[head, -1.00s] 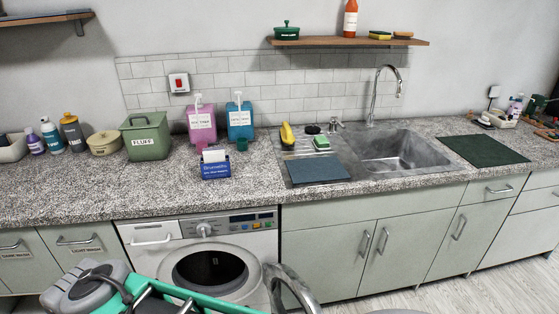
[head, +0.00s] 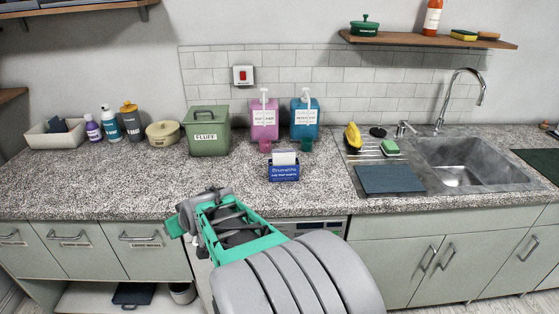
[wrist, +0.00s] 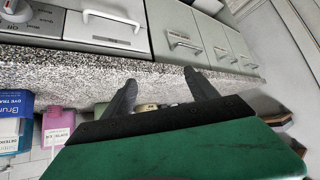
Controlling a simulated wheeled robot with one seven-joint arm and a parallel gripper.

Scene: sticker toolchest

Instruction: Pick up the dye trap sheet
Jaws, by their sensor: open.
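The dye trap sheet (head: 285,157) is a small white sheet standing up out of the top of a blue labelled box (head: 284,173) on the counter, in front of the pink and blue dispensers. In the wrist view, which is turned upside down, the blue box (wrist: 12,106) is cut off at the left edge. My gripper (wrist: 160,78) is open, with two dark fingers apart and nothing between them. It is off to the side of the box, not touching it. In the head view my arm hides the fingers.
A pink dispenser (head: 264,118) and a blue dispenser (head: 305,117) stand behind the box. A green FLUFF bin (head: 207,133) stands to its left, with a sink (head: 467,165) at the right. The speckled counter (head: 120,180) is clear in front of the bin.

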